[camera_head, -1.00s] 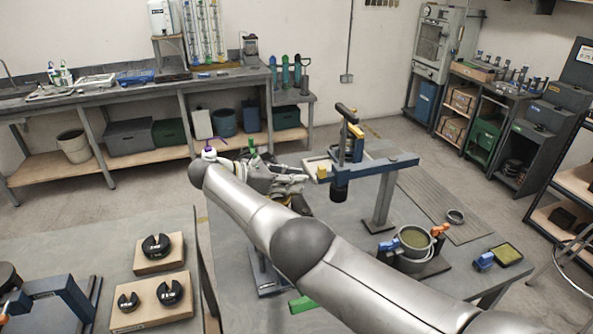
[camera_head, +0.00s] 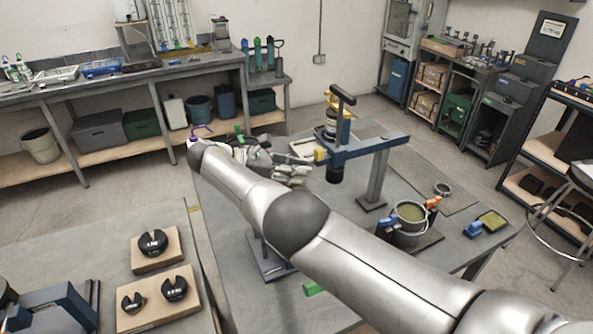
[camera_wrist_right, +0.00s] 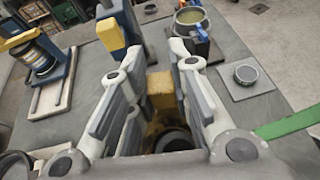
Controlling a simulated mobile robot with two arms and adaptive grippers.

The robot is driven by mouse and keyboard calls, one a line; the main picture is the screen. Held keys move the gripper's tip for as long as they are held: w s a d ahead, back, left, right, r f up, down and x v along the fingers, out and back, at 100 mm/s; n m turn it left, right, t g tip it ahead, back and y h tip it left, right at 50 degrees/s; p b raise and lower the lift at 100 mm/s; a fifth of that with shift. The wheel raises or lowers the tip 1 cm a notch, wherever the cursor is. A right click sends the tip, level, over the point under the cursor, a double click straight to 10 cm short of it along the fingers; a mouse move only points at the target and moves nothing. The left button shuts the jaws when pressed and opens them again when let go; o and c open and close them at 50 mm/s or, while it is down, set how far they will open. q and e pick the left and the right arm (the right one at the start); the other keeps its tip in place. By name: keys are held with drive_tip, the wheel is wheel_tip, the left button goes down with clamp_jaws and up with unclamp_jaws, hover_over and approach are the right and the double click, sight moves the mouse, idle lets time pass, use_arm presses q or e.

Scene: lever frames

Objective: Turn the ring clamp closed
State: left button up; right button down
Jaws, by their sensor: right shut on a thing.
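My right gripper (camera_head: 303,174) is beyond my arm in the head view, close to the left end of a blue beam. In the right wrist view, my right gripper (camera_wrist_right: 160,66) has its two grey fingers on either side of a yellow block (camera_wrist_right: 160,90) and is shut on it. A brownish, dark-centred round part lies just below the block, between the fingers. The block and round part look like the ring clamp, but how far it is turned I cannot tell. My arm and gripper hide them in the head view. My left gripper is not in view.
The blue beam (camera_head: 375,146) stands on a post to the right of the gripper, with a yellow end piece (camera_head: 320,155) close by. A pot (camera_head: 408,222) stands on the grey table nearer me. A green bar (camera_wrist_right: 290,122) lies right in the wrist view.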

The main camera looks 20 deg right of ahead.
drive_tip(key=c, duration=1.3)
unclamp_jaws()
drive_tip(key=shift+s+a+f, duration=0.1)
drive_tip(key=shift+r, duration=5.05)
drive_tip(key=shift+f, duration=0.1)
